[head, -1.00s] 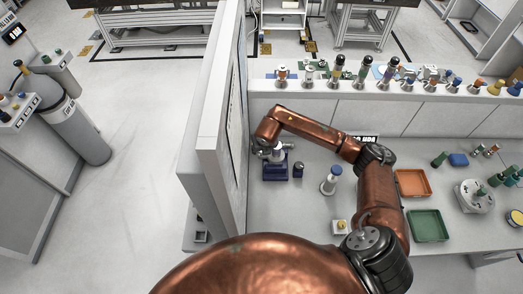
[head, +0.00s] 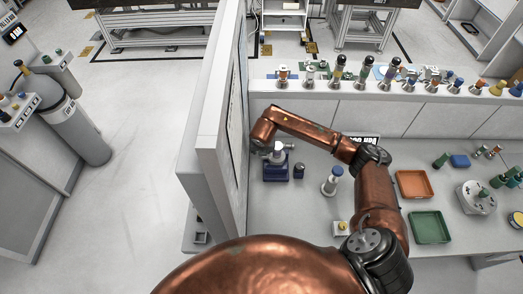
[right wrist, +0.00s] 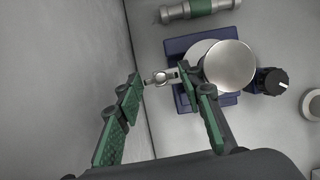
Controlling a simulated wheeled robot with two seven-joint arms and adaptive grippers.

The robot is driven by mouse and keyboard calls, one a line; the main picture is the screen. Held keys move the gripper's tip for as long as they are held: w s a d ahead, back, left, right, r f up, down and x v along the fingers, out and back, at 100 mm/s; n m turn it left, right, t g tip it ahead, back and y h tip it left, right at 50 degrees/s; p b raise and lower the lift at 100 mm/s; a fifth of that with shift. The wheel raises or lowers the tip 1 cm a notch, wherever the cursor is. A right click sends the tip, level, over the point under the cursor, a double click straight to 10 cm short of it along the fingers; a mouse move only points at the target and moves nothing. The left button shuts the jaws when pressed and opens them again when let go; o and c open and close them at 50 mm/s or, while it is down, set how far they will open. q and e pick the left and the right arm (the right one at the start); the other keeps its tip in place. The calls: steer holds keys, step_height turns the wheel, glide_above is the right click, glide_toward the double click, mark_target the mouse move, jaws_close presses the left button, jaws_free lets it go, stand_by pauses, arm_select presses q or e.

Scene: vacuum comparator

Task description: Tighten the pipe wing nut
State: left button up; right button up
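The silver pipe fitting (head: 279,155) stands on a dark blue base (head: 276,173) on the bench beside the upright panel. In the right wrist view its round metal top (right wrist: 230,66) sits above the blue base (right wrist: 180,46). A small metal wing nut (right wrist: 163,77) sticks out from the fitting's left side. My right gripper (right wrist: 159,75) is open, with green-padded fingers. The wing nut lies between the fingertips in the picture; the right finger overlaps the fitting's edge. I cannot tell whether either pad touches it. In the head view my wrist mostly hides the gripper. My left gripper is not in view.
The upright panel (head: 221,110) stands close on the left of my right gripper. A dark knob (right wrist: 272,81) is just right of the fitting. A silver-and-blue post (head: 331,181), an orange tray (head: 413,184) and a green tray (head: 429,226) are further right.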

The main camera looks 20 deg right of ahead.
steer(key=o, duration=0.3)
steer(key=shift+v, duration=4)
steer(key=shift+a, duration=0.1)
